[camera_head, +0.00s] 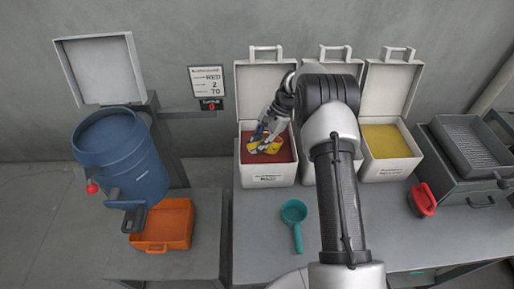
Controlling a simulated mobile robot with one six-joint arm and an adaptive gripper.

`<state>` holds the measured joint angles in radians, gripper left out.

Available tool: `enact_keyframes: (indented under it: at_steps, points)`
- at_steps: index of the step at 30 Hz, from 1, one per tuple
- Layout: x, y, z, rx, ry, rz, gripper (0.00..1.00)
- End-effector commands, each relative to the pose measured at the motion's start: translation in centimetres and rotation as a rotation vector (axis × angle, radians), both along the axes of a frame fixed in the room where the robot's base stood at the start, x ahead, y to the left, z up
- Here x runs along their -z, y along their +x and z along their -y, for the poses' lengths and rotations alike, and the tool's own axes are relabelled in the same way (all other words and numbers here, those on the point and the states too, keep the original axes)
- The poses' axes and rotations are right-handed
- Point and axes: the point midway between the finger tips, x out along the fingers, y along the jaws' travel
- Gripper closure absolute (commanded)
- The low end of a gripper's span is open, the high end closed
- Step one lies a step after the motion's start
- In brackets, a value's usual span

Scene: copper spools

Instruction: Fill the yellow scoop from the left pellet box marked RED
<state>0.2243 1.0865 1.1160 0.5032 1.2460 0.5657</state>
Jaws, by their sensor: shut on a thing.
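The left pellet box (266,183) stands on the table with its lid open and red pellets (285,155) inside. My gripper (262,138) is over and partly inside this box. It is shut on the yellow scoop (267,149), which is at the surface of the red pellets. The arm comes in from the right. I cannot tell how much the scoop holds or how deep it sits.
A middle box is mostly hidden behind my arm. A box of yellow pellets (388,168) stands to its right. A teal scoop (294,212) and a red object (422,200) lie on the table. A blue hopper (120,160) and orange tray (163,245) are at left.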

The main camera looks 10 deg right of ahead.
Motion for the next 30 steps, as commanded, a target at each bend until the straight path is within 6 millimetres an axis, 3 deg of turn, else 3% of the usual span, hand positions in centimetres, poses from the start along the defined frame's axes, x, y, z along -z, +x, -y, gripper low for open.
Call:
enact_keyframes:
  at_steps: [18,30]
  points:
    - [-6.1,-1.4,-2.2,-0.003,-0.192,0.132,1.00]
    - [-8.3,-2.0,-3.1,-0.001,-0.320,0.216,1.00]
